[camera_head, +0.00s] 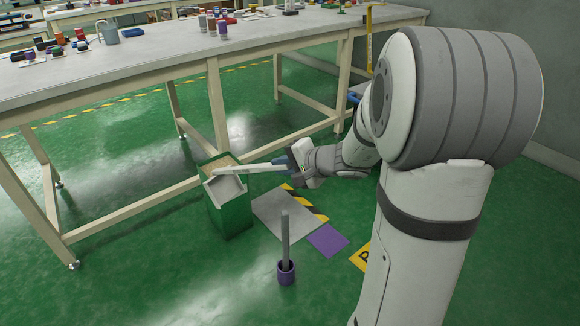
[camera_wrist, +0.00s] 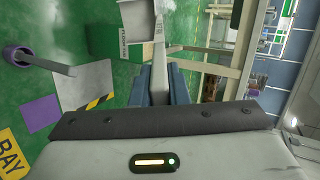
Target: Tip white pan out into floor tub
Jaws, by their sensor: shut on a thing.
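The white pan (camera_head: 228,188) has a long pale handle (camera_head: 262,167). My gripper (camera_head: 297,160) is shut on that handle, to the right of the pan. The pan is over the mouth of the green floor tub (camera_head: 231,215) and looks tilted. Its inside looks pale, and I see no clear contents. A tan area shows at the tub's top behind the pan; the rest of the tub's inside is hidden. In the wrist view the handle runs out from between the blue fingers (camera_wrist: 159,85) to the pan (camera_wrist: 138,18), with the green tub (camera_wrist: 103,36) beside it.
A long workbench (camera_head: 150,70) with several small items stands behind, its legs and rails close to the tub. A purple pot (camera_head: 286,272) with a grey upright rod stands in front. A grey floor plate (camera_head: 283,217) and purple patch (camera_head: 327,240) lie right of the tub.

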